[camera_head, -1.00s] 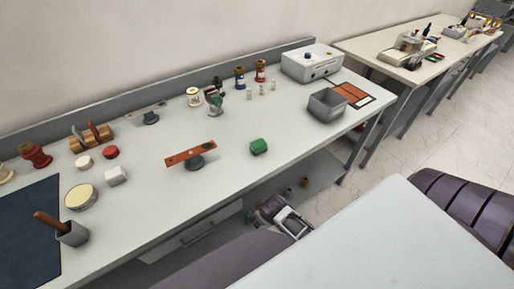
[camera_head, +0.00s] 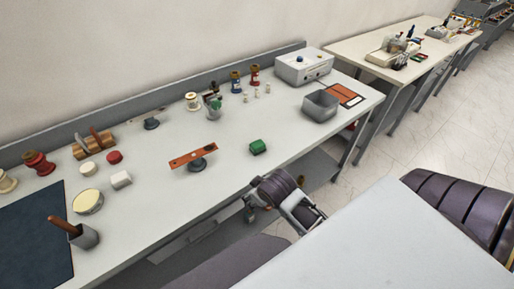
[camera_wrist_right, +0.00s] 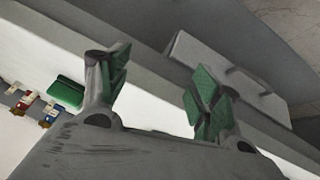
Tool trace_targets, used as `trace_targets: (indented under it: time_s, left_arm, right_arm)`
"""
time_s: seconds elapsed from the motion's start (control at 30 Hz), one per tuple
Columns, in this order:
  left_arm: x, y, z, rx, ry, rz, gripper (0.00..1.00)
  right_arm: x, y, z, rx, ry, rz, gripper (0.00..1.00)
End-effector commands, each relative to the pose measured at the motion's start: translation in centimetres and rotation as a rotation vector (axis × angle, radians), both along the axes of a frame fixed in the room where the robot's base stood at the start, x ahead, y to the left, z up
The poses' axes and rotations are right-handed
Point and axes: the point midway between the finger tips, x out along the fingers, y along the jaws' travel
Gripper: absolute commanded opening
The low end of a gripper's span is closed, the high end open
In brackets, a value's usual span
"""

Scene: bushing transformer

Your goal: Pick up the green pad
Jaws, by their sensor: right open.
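The green pad (camera_head: 258,147) is a small dark-green block lying on the white workbench (camera_head: 225,180), right of centre and close to the front edge. In the right wrist view the green pad (camera_wrist_right: 67,92) shows at the left, outside the fingers. My right gripper (camera_head: 251,207) is at the bench's front edge, nearer to me than the pad and apart from it. In the wrist view my right gripper (camera_wrist_right: 160,82) is open and empty, its green-faced fingers spread before the bench edge. My left gripper is not in view.
An orange bar on a dark round base (camera_head: 196,164) stands left of the pad. A grey open bin (camera_head: 320,106) stands to its right. Spools and small bottles stand behind. A drawer front (camera_wrist_right: 225,75) lies under the bench edge. Bench around the pad is clear.

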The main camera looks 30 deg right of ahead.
Motion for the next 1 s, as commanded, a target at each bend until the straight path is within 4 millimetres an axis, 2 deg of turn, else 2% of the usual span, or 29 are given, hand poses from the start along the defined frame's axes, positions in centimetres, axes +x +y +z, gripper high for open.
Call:
trace_targets:
  time_s: [0.37,0.53,0.77,1.0]
  left_arm:
    - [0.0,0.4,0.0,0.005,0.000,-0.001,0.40]
    - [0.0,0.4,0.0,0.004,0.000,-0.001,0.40]
    - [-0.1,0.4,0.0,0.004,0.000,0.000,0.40]
    - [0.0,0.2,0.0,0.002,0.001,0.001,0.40]
  right_arm:
    - [4.7,-0.5,3.1,-0.099,-0.184,0.069,0.64]
    - [7.7,-0.6,5.3,-0.173,-0.309,0.122,0.64]
    - [12.5,-0.1,10.2,-0.320,-0.541,0.230,0.64]
    - [16.6,1.6,16.5,-0.508,-0.802,0.371,0.64]
